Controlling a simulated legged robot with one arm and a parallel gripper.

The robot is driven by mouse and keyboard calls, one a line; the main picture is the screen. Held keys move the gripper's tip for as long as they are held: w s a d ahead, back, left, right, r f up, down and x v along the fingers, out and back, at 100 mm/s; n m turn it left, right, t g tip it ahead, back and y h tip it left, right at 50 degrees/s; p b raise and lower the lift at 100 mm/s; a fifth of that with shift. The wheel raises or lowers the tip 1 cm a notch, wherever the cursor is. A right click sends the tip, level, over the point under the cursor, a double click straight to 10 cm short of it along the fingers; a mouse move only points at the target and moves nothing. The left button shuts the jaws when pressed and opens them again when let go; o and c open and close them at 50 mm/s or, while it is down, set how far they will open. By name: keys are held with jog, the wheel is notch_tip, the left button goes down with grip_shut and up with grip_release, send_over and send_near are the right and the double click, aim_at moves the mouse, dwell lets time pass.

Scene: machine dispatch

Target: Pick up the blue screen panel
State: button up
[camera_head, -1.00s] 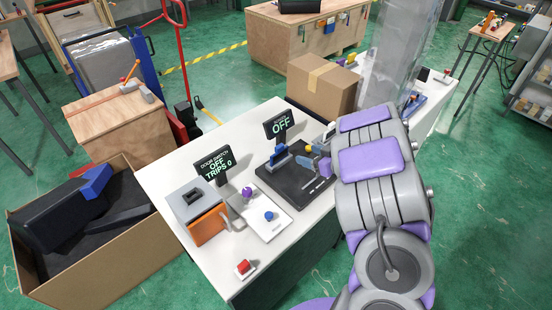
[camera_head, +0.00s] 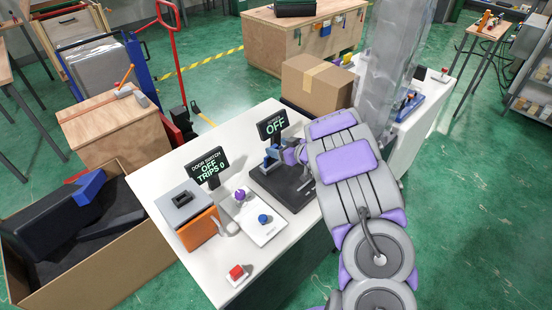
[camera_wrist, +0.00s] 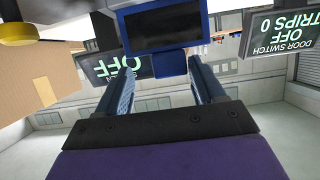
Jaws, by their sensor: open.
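The blue screen panel (camera_wrist: 166,28) has a blue frame around a dark screen and a short blue tab at its lower edge in the wrist view. In the head view the panel (camera_head: 271,157) is small and stands on a black base on the white table. My gripper (camera_wrist: 163,68) is open, with one finger on each side of the tab, its tips close to the panel frame. I cannot tell whether they touch it. In the head view my arm partly hides the gripper and the black base (camera_head: 268,184).
A display reading OFF (camera_head: 272,126) stands just behind the panel. A door switch display (camera_head: 209,167), an orange and grey box (camera_head: 197,221), a white plate with purple and blue knobs (camera_head: 262,229) and a red button (camera_head: 236,273) share the table. A cardboard box (camera_head: 317,84) stands behind.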

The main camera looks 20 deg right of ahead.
jog(key=w+a, duration=0.1)
jog(key=w+a+f+b, duration=0.1)
jog(key=w+a, duration=0.1)
jog(key=shift+a+f, duration=0.1)
jog(key=shift+f, duration=0.05)
jog(key=shift+d, duration=0.7)
jog(key=c, duration=0.5)
jog(key=shift+a, duration=0.35)
jog(key=c, duration=0.6)
